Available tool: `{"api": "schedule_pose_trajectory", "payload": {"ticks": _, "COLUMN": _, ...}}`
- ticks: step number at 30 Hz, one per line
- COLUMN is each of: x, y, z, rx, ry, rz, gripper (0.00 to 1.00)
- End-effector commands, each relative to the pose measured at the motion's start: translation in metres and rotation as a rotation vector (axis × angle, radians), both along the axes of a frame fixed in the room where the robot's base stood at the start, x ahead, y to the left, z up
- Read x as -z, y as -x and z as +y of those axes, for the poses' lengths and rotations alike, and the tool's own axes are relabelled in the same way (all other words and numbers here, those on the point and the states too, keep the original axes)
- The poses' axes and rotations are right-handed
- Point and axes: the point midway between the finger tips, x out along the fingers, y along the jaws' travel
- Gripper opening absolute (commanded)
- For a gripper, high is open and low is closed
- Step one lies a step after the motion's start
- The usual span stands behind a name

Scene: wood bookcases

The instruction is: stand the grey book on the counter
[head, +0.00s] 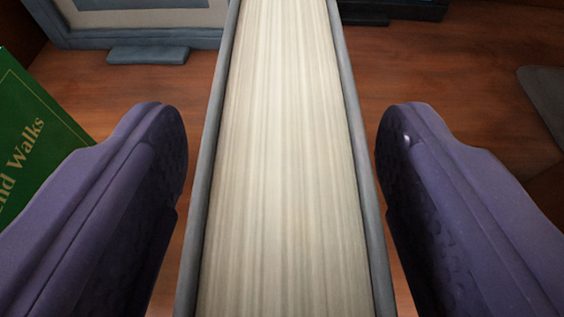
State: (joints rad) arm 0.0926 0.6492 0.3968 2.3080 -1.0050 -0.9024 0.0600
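The grey book (280,170) stands upright between my fingers, its cream page edges facing me and a thin grey cover on each side. It runs from the top edge of the head view to the bottom edge. My gripper (281,150) is open, with one purple finger on each side of the book. A gap of wood surface shows between each fingertip and the cover, so the fingertips do not touch it. The lower ends of the book and fingers are cut off by the frame. I cannot tell whether the wood surface is the counter.
A green book (38,140) with gold lettering is at the left, close to my left finger. A blue-grey framed object (140,38) stands at the back left. A dark object (395,8) is at the back right. A grey item (548,95) lies at the right edge.

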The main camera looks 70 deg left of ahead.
Motion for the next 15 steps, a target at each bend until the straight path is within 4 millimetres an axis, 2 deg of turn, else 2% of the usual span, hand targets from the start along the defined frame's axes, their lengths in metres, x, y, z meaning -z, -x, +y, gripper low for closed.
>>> {"api": "schedule_pose_trajectory", "payload": {"ticks": 8, "x": -0.004, "y": 0.0, "z": 0.0, "rx": 0.0, "ry": 0.0, "rz": 0.0, "gripper": 0.66}}
{"api": "schedule_pose_trajectory", "payload": {"ticks": 11, "x": -0.008, "y": 0.003, "z": -0.01, "rx": 0.003, "ry": 0.0, "rz": 0.0, "gripper": 0.66}}
{"api": "schedule_pose_trajectory", "payload": {"ticks": 15, "x": -0.02, "y": 0.013, "z": -0.036, "rx": 0.004, "ry": 0.001, "rz": 0.001, "gripper": 0.66}}
